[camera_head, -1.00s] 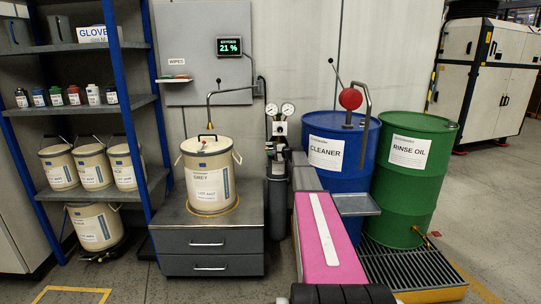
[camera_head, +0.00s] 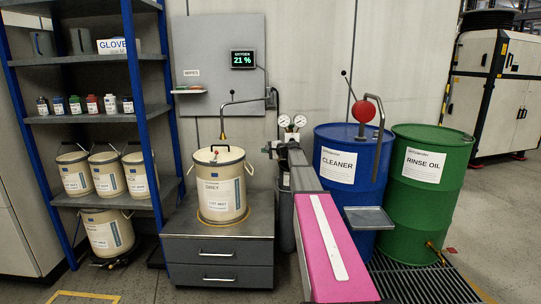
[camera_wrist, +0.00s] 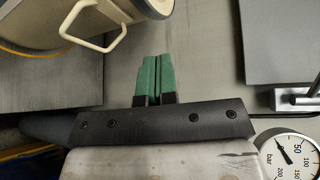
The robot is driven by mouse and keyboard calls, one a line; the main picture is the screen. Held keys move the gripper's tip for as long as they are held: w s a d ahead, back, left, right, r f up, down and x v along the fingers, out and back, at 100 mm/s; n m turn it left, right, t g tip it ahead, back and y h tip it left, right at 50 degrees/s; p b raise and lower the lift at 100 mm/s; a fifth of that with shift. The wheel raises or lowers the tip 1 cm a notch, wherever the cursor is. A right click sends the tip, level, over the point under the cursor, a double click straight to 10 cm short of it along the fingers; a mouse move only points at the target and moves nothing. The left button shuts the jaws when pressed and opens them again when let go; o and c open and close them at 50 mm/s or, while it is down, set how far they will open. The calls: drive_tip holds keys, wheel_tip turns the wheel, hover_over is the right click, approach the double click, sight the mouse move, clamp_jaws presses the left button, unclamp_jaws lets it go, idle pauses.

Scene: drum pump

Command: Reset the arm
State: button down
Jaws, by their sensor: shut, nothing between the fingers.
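My arm (camera_head: 328,245), a pink link with a white strip, rises from the bottom of the head view towards the space beside the pressure gauges. My gripper (camera_wrist: 157,60) shows in the wrist view. Its two green fingers lie side by side, shut, with nothing between them. In the head view I cannot make out the fingers. In the wrist view a cream pail with a handle (camera_wrist: 93,24) is at the upper left, apart from the fingers.
Two gauges (camera_head: 291,122) are close to my arm; one dial (camera_wrist: 288,158) shows at the wrist view's lower right. Blue (camera_head: 347,205) and green (camera_head: 421,205) drums stand right. A shelf (camera_head: 85,117) stands left.

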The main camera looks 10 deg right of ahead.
drive_tip(key=shift+a+r, duration=0.1)
drive_tip(key=shift+a, duration=0.05)
drive_tip(key=s+a+f+n+g+h, duration=0.15)
drive_tip(key=s+a+f, duration=0.25)
drive_tip(key=s+f, duration=0.4)
drive_tip(key=s+a+f+n+g+h, duration=0.1)
drive_tip(key=s+a+f+n+g, duration=0.3)
drive_tip(key=s, duration=0.5)
drive_tip(key=s+a+f+n+g+h, duration=0.15)
drive_tip(key=s+a+f, duration=0.25)
drive_tip(key=s+f, duration=0.45)
drive_tip(key=s+f+n+g+h, duration=0.2)
drive_tip(key=s+f+h, duration=0.1)
drive_tip(key=s, duration=1)
drive_tip(key=s+f+n+g+h, duration=0.2)
drive_tip(key=s+f+h, duration=0.1)
drive_tip(key=s, duration=1)
drive_tip(key=shift+s+d+f+h, duration=0.2)
drive_tip(key=shift+f+h, duration=0.1)
drive_tip(key=shift+f, duration=0.5)
